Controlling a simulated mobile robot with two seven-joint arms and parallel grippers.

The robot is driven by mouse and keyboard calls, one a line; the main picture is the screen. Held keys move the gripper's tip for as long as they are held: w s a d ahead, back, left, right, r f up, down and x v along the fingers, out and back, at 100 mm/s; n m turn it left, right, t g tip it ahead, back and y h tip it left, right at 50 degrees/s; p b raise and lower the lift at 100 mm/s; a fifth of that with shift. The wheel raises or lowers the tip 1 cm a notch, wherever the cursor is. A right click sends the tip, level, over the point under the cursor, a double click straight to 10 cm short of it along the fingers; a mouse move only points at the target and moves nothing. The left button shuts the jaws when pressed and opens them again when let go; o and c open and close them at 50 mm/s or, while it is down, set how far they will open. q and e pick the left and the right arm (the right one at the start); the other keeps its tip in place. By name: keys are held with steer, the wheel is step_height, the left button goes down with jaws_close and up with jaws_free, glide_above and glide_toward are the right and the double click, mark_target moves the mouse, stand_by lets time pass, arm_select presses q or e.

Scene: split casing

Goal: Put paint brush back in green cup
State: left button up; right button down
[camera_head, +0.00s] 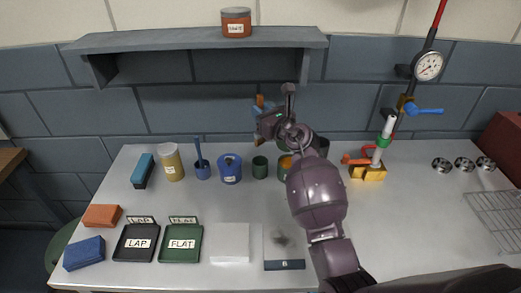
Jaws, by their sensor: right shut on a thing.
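The green cup (260,166) stands upright on the table, in the row of containers along the back. My right gripper (263,122) is above and behind it, near the wall. It is shut on the paint brush (260,101), which is held roughly upright. Only the orange-brown upper part and a bit of the lower end show; the gripper hides the middle. The brush is apart from the cup. My left gripper is not in view.
Left of the cup stand a blue pot (230,170), a blue cup with a blue stick (203,169) and a tan jar (172,163). A green can with orange contents (285,163) is close right. A shelf (200,40) hangs above. A gauge and valve assembly (378,160) stands right.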

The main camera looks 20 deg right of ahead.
step_height(320, 180, down, 9)
steer(key=shift+w+r+b, duration=0.1)
steer(key=shift+b, duration=1)
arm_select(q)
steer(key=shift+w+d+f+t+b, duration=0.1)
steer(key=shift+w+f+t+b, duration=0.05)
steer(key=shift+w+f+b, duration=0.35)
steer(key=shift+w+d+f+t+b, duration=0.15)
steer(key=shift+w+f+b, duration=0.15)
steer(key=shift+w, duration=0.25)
arm_select(e)
steer(key=shift+f, duration=2.2)
steer(key=shift+f, duration=0.1)
steer(key=c, duration=1.1)
jaws_free()
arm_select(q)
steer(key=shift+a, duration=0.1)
arm_select(e)
steer(key=shift+o, duration=0.2)
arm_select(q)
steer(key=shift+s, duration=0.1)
